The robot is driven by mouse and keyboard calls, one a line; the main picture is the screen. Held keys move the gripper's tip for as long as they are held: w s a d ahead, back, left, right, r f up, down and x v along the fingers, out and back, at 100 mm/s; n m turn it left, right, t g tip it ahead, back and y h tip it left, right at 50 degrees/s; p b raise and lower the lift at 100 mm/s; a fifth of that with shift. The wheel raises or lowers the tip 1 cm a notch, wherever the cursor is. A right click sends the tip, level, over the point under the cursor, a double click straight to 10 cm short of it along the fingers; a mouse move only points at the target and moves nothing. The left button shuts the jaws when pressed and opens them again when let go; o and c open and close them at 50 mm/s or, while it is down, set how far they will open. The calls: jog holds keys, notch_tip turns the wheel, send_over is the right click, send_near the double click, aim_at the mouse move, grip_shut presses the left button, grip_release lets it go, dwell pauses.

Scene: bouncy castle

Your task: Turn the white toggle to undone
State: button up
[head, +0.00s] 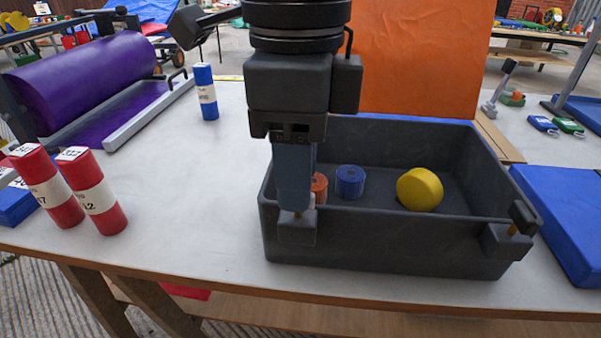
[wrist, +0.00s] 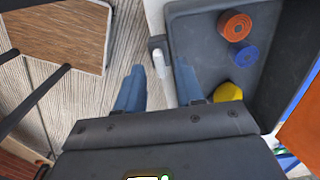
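A dark grey open crate (head: 400,245) stands on the white table. A dark bracket (head: 297,230) is on the left end of its front wall. A small white piece, which looks like the white toggle (wrist: 159,62), shows at the dark bracket in the wrist view. In the head view my gripper mostly hides it. My gripper (head: 294,207) points down over this bracket. Its blue fingers are apart in the wrist view (wrist: 160,70), one on each side of the white toggle, with gaps visible. I cannot tell if either finger touches it.
A black toggle (head: 523,217) sits on the crate's right front corner. The crate holds a yellow disc (head: 419,190), a blue roll (head: 350,182) and an orange roll (head: 319,187). Red cylinders (head: 95,195) stand at left.

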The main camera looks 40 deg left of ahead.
notch_tip(320, 180, up, 6)
jog(key=shift+f+p, duration=0.1)
jog(key=shift+p, duration=0.3)
dwell(0.3)
